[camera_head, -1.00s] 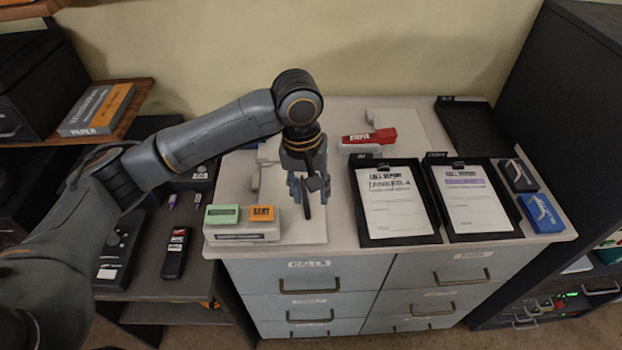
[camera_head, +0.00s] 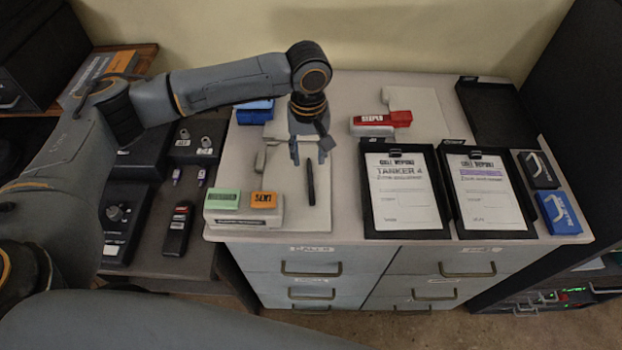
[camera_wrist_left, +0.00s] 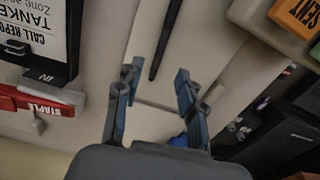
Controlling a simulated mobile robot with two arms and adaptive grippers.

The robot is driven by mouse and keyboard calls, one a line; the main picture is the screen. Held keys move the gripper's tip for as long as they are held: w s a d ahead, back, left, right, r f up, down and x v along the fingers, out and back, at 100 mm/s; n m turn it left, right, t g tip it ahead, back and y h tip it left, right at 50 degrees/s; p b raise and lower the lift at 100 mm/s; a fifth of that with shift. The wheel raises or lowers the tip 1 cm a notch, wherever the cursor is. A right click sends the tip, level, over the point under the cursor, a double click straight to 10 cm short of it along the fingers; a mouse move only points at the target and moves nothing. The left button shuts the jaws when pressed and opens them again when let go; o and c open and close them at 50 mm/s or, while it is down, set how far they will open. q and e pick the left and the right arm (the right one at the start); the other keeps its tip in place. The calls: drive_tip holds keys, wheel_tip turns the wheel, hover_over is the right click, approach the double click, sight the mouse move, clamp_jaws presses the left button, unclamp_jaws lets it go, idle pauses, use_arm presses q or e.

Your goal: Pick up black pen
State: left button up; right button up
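The black pen (camera_head: 310,182) lies on a pale flat board (camera_head: 322,212) on the cabinet top in the head view. It points roughly front to back. My left gripper (camera_head: 308,158) is near the pen's back end and looks open. No contact between fingers and pen shows. My right gripper is not in view.
Left of the pen is a pale block with a green piece (camera_head: 222,199) and an orange piece (camera_head: 264,199). Right of it are two black clipboards (camera_head: 405,234) with report sheets. A red stapler (camera_head: 382,124) lies behind. A blue box (camera_head: 254,112) sits at the back left.

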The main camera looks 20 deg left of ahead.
sight(310, 172)
use_arm(q)
wheel_tip(310, 172, down, 5)
drive_tip(key=shift+w+d+r+p, duration=0.1)
drive_tip(key=shift+p, duration=0.55)
clamp_jaws()
